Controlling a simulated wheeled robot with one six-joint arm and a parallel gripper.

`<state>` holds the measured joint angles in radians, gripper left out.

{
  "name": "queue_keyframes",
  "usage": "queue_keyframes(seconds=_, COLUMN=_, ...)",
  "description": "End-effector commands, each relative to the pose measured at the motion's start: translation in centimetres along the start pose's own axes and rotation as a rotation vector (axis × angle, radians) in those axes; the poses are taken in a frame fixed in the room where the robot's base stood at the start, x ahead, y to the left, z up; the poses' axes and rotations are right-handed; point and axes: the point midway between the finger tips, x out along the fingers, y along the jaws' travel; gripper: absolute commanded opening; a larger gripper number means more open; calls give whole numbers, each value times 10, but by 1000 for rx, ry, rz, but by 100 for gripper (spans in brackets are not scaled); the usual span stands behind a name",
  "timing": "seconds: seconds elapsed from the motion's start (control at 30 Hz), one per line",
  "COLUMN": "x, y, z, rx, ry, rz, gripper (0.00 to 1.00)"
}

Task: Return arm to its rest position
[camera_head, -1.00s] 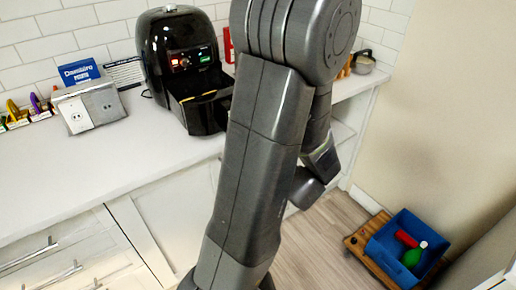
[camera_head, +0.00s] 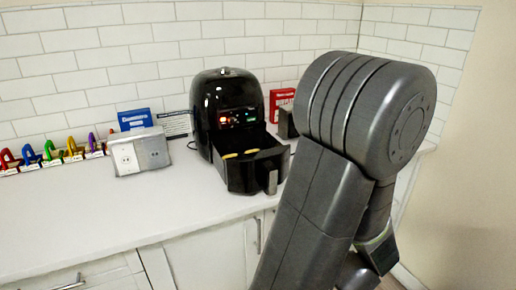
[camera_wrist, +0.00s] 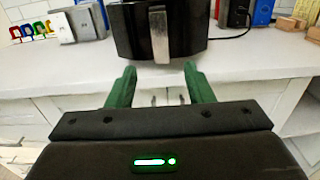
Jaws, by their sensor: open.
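My gripper (camera_wrist: 160,87) shows in the wrist view with its two green fingers spread wide and nothing between them. It points at the front edge of the white counter (camera_wrist: 70,80), below the black air fryer (camera_wrist: 190,30). In the head view my arm stands folded at the right, and the gripper's fingers are hidden behind it. The air fryer (camera_head: 222,105) stands on the counter with its drawer (camera_head: 250,172) pulled out. Yellow pieces (camera_head: 240,154) lie in the drawer.
A grey outlet box (camera_head: 138,152), a blue box (camera_head: 134,118) and a row of coloured items (camera_head: 50,153) stand on the counter at the left. White cabinets (camera_head: 208,255) are below. The counter's left front is clear.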

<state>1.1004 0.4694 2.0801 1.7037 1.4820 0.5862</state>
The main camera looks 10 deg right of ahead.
Motion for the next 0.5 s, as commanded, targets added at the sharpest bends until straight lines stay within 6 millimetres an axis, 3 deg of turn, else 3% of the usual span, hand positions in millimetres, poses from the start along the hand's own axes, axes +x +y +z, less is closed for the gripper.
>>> queue_keyframes(seconds=0.17, x=12, y=0, z=0, rx=0, ry=0, rz=4, gripper=47)
queue_keyframes(seconds=0.5, x=57, y=1, z=1, rx=1, ry=0, rz=5, gripper=47)
